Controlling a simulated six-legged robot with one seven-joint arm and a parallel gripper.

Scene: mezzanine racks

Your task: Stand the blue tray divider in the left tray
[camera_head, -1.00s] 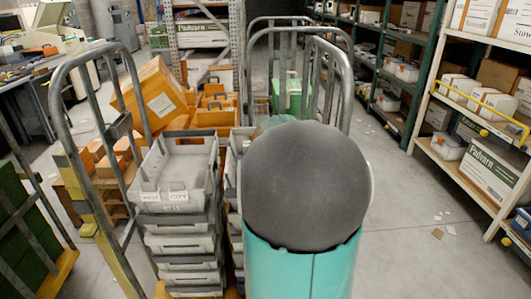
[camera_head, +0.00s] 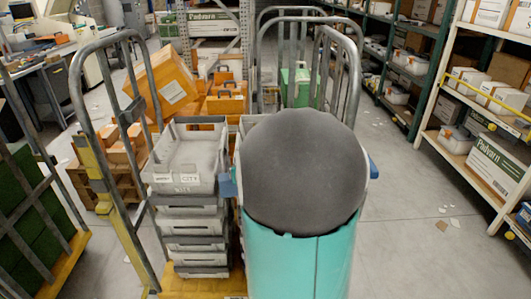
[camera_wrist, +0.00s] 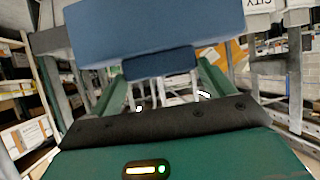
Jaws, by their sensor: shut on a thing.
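The blue tray divider (camera_wrist: 155,30) fills the upper middle of the wrist view. My gripper (camera_wrist: 160,68) is shut on its narrow lower tab, between two green fingers. In the head view, the divider's blue ends (camera_head: 227,184) poke out on both sides of my arm, which hides its middle and my gripper. The left tray (camera_head: 184,187) is the light grey top tray of a stack, with a white CITY label on its front. It looks empty. The divider's left end is close to that tray's right side; I cannot tell whether they touch.
The tray stack stands on a yellow-decked cart with grey tube rails (camera_head: 82,110). A second stack behind my arm is mostly hidden. Orange boxes (camera_head: 172,84) lie beyond.

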